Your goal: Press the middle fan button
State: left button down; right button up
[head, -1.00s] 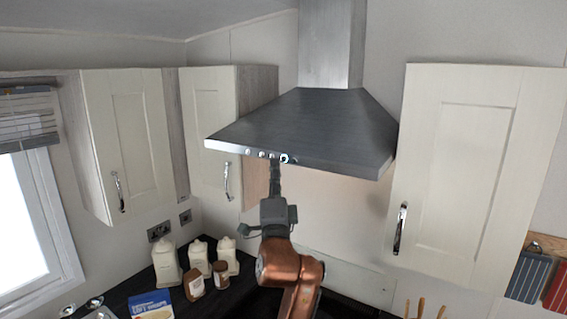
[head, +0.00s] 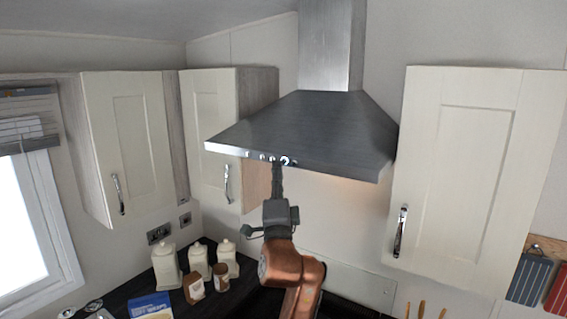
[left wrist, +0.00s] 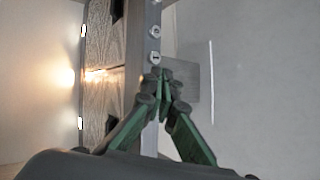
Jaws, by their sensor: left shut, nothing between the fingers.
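The range hood (head: 305,130) hangs on the wall, with a row of small round buttons (head: 262,157) on its front strip. One button at the right of the row (head: 285,161) has a bright ring. My left gripper (head: 277,166) is shut and empty, its fingertips at the button row from below. My right gripper is out of view.
Cream wall cupboards flank the hood: one on the right (head: 470,170) and two on the left (head: 207,130). Below, canisters (head: 165,264) and jars stand on the dark worktop. A warm light (left wrist: 67,77) glows under the hood.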

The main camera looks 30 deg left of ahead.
pick_arm(q)
jog(key=shift+w, duration=0.15)
dwell(0.5)
jog(key=shift+w, duration=0.25)
jog(key=shift+s, duration=0.1)
jog(key=shift+s+d+p, duration=0.1)
jog(key=shift+s+p, duration=0.1)
jog(key=shift+p, duration=0.1)
dwell(0.4)
jog(key=s+p, duration=0.2)
jog(key=s, duration=0.4)
jog(key=shift+a, duration=0.3)
